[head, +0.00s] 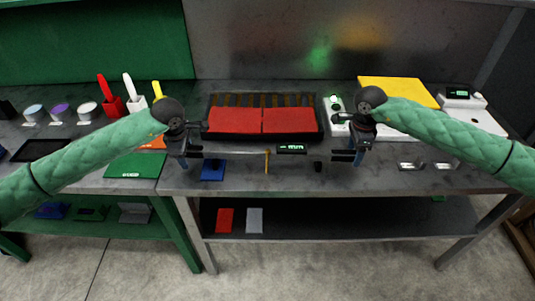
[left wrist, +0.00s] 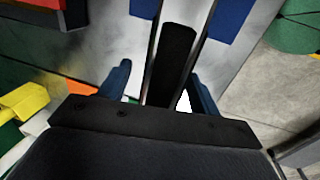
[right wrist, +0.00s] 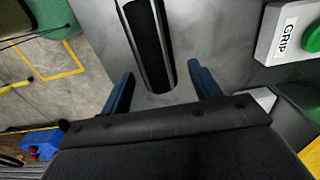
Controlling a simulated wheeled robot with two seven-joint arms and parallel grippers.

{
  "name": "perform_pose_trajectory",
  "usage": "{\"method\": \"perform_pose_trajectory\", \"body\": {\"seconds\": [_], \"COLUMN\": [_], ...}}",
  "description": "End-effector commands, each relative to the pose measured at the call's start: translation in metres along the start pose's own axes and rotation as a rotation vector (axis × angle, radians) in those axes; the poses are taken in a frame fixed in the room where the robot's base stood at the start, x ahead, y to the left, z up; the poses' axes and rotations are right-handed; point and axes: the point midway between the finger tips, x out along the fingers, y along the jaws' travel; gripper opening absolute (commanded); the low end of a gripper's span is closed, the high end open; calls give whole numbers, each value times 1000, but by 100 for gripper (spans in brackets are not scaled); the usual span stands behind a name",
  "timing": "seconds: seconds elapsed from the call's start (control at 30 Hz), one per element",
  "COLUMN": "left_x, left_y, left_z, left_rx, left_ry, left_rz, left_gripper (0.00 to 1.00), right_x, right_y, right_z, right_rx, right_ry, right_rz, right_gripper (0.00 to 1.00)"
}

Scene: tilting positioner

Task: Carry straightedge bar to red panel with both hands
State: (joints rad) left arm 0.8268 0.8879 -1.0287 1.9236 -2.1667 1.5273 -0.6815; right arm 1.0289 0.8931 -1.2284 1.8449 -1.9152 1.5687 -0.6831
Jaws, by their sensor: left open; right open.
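The straightedge bar (head: 235,154) lies across the front of the bench, a long thin metal strip with dark grip parts. The red panel (head: 235,121) sits behind it in a black frame, with a seam down its middle. My left gripper (head: 183,161) is open at the bar's left end; in the left wrist view a black grip part of the bar (left wrist: 175,60) lies between its spread blue fingers. My right gripper (head: 356,158) is open at the right end; in the right wrist view the bar's dark part (right wrist: 148,45) lies between and beyond its fingertips. Neither gripper visibly clamps it.
A small display (head: 291,148) and a yellow upright piece (head: 267,161) stand near the bar's middle. A blue pad (head: 213,170) lies at the front edge. A white button box (head: 336,115) and a yellow plate (head: 398,91) are right of the frame.

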Motion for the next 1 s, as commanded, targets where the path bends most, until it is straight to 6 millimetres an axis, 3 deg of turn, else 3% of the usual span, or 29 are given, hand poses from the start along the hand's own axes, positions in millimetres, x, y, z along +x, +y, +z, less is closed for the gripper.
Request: {"method": "perform_pose_trajectory", "body": {"seconds": [0.47, 0.77, 1.0], "left_x": [10, 10, 9], "left_y": [0, 0, 0], "left_z": [0, 0, 0], "left_rx": [1, 1, 1], "left_ry": [-1, -1, -1], "left_rz": [0, 0, 1], "left_gripper": [61, 2, 0], "right_x": [10, 10, 9], "right_y": [0, 0, 0], "right_z": [0, 0, 0], "right_rx": [0, 0, 0], "right_ry": [0, 0, 0], "right_rz": [0, 0, 0], "right_gripper": [60, 2, 0]}}
